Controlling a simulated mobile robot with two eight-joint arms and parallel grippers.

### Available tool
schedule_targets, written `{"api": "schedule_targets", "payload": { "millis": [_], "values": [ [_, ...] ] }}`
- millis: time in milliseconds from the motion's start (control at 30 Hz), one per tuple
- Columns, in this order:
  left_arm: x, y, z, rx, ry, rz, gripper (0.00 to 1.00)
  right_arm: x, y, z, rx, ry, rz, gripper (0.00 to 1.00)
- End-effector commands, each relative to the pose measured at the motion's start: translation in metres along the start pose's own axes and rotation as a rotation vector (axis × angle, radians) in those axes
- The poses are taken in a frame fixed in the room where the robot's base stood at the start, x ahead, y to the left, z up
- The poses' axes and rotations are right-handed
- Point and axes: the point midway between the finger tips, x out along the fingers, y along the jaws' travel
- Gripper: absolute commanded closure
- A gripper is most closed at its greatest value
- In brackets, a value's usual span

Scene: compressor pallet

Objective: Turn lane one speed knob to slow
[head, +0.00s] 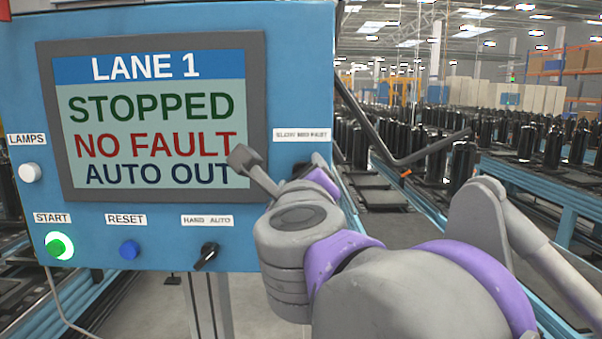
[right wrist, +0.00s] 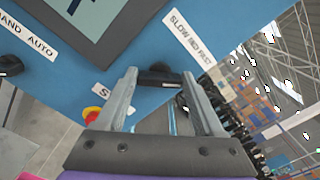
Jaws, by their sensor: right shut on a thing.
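The lane one speed knob (right wrist: 158,75) is a small black knob below the SLOW MID FAST label (right wrist: 190,38) on the blue panel (head: 110,200). My right gripper (right wrist: 159,76) is shut on it, one grey finger on either side. In the head view the right gripper (head: 284,164) reaches the panel's right edge, under the small label (head: 302,135), and mostly hides the knob. My left gripper is not in view.
The screen (head: 150,120) reads LANE 1, STOPPED, NO FAULT, AUTO OUT. Below it are a lit green START button (head: 59,246), a blue RESET button (head: 130,249) and a black HAND/AUTO switch (head: 206,256). A red button (right wrist: 92,114) sits beside the knob. Conveyors with black compressors (head: 463,160) stand behind.

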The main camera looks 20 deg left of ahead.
Motion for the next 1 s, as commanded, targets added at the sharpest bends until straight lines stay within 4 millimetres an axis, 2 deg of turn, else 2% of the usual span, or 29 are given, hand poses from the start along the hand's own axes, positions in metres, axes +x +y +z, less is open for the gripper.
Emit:
{"api": "schedule_targets", "payload": {
  "millis": [400, 1000],
  "values": [
    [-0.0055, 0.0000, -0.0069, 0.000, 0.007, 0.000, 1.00, -0.0001, 0.0010, 0.0000, -0.385, 0.000, -0.001, 0.86],
    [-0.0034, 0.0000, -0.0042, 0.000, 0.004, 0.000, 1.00, 0.0000, 0.0036, -0.0020, -0.956, 0.000, 0.000, 0.86]
  ]
}}
